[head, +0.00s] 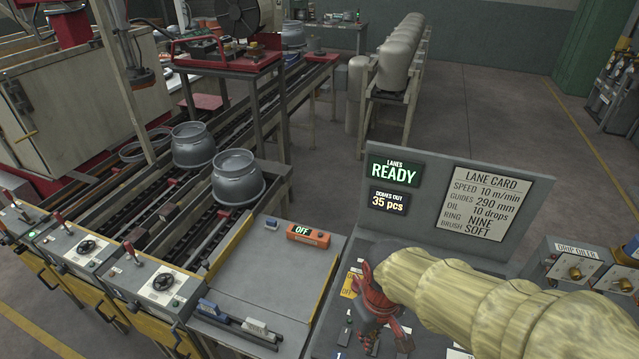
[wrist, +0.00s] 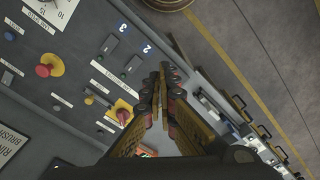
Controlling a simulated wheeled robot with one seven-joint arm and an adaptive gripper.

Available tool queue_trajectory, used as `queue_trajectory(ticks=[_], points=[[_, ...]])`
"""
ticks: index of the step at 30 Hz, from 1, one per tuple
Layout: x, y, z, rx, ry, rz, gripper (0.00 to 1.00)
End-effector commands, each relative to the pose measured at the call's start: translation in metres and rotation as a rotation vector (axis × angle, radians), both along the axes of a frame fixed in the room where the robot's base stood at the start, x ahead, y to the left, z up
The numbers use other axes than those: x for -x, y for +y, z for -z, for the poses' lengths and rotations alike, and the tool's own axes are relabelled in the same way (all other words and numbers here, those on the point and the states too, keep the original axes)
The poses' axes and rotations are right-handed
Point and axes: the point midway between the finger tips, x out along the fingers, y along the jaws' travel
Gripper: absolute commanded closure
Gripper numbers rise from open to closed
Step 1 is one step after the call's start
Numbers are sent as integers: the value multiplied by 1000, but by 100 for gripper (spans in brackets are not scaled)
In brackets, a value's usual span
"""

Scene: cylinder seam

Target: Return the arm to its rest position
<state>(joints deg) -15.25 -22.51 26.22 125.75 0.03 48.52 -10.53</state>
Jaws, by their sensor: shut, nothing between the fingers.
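My gripper (head: 378,312) is red and dark and sits above the panel of the control desk, at the end of my arm in its pale yellow sleeve. In the wrist view its two fingers (wrist: 160,80) meet at the tips, shut with nothing between them. The fingers are over the edge of the grey control panel (wrist: 75,75). A red-and-yellow rotary switch (wrist: 122,114) shows close to the left finger; I cannot tell whether they touch. My arm hides much of the panel in the head view.
An upright board (head: 430,205) behind the panel reads "LANES READY" and carries a lane card. An orange box (head: 308,236) reading "OFF" is on the grey bench to the left. Grey cylinder parts (head: 237,178) stand on the lanes. Drip-oiler boxes (head: 575,265) are at right.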

Motion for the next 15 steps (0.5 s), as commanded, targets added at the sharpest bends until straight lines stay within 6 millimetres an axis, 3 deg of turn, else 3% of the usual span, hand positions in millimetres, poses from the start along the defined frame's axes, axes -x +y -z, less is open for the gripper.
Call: queue_trajectory(ticks=[6,15], points=[[32,-46,-21,-68,-204,302,100],[48,-81,-45,-111,-443,427,100]])
